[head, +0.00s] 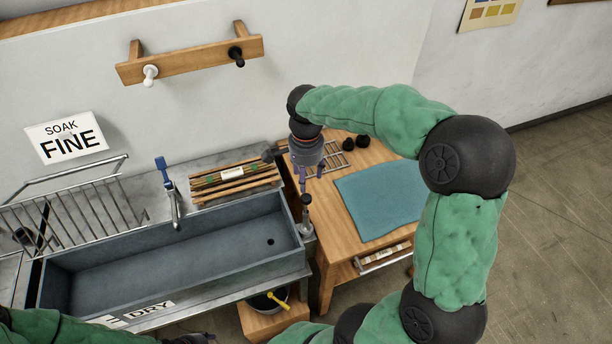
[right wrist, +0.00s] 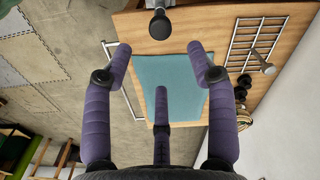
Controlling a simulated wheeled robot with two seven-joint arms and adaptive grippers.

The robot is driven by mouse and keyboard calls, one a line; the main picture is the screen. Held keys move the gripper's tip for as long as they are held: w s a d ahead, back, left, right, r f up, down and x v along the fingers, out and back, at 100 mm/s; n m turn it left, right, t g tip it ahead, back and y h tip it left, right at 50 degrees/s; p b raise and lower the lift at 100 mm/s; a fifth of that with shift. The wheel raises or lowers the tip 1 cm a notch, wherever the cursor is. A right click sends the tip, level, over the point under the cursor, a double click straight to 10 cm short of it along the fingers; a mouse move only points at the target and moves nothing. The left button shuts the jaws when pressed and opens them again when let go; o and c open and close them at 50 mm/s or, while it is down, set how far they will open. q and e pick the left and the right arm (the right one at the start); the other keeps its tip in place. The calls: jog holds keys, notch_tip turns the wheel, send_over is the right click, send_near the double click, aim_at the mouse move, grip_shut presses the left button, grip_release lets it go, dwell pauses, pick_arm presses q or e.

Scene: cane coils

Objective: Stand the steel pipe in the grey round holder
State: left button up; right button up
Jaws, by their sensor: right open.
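An upright steel pipe (head: 306,217) with a dark top end stands at the right end of the sink. Its lower end seems to sit in a grey round holder (head: 308,234), but the joint is too small to tell clearly. The dark pipe top also shows in the right wrist view (right wrist: 160,24), beyond my fingers. My right gripper (head: 303,182) is open and empty, pointing down just above the pipe; its purple fingers are spread in the right wrist view (right wrist: 162,70). At the bottom edge of the head view, my left gripper (head: 190,340) is mostly cut off.
The grey sink (head: 170,250) lies left of the pipe, with a faucet (head: 172,195) behind. A wooden table with a teal mat (head: 380,200) is on the right. A wire rack (head: 335,158) and dark round objects (head: 355,142) lie behind the mat. A bucket (head: 268,300) stands below.

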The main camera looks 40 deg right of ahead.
aim_at(306, 197)
jog(key=c, duration=0.6)
jog(key=shift+r+p, duration=0.1)
jog(key=shift+p, duration=0.25)
jog(key=c, duration=0.5)
jog(key=n+p, duration=0.2)
jog(key=p, duration=0.4)
jog(key=f+n+p, duration=0.1)
jog(key=n+p, duration=0.1)
jog(key=p, duration=0.5)
jog(key=shift+w+d+n, duration=0.1)
jog(key=shift+n, duration=0.3)
grip_shut()
jog(key=shift+f+p, duration=0.15)
jog(key=shift+p, duration=0.5)
jog(key=shift+n, duration=0.3)
jog(key=shift+f+b, duration=1.75)
jog(key=shift+f, duration=1.35)
